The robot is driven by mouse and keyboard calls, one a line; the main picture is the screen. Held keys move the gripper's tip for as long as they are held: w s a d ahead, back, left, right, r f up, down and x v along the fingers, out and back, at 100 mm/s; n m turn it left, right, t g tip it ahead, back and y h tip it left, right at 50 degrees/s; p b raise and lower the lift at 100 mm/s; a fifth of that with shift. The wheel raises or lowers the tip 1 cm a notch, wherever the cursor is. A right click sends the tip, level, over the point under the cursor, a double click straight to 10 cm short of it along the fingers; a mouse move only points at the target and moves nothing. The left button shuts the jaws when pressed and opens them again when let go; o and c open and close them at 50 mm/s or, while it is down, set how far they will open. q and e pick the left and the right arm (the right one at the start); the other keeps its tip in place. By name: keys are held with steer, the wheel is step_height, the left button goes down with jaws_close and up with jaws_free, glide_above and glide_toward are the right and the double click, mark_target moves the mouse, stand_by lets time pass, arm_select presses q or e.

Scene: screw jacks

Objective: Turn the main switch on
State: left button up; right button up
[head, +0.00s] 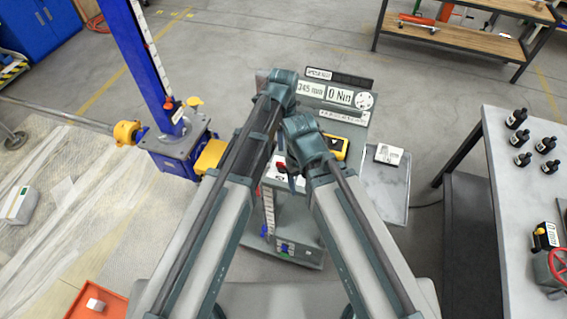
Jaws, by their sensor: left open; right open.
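A control cabinet (312,238) stands in front of me, with a display panel reading "345 mm" and "0 Nm" (340,95) at its back edge. A small white and red part (281,168) shows on its top beside my arms; I cannot tell whether this is the main switch. My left gripper (280,158) is over the cabinet top, mostly hidden by my arms, and open. My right gripper (293,182) is just lower, close to that part, and open. Neither visibly holds anything. Contact with the cabinet cannot be told.
A blue screw jack (150,65) stands to the left, with a yellow-ended shaft (125,132). A yellow meter (336,146) lies on the cabinet. A grey tray (388,185) is right of it. A table (525,200) with black bottles stands far right. An orange bin (97,302) is lower left.

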mark_target(284, 164)
arm_select(q)
step_height(284, 164, down, 13)
steer(key=b, duration=1.2)
steer(key=shift+r, duration=0.1)
jaws_close()
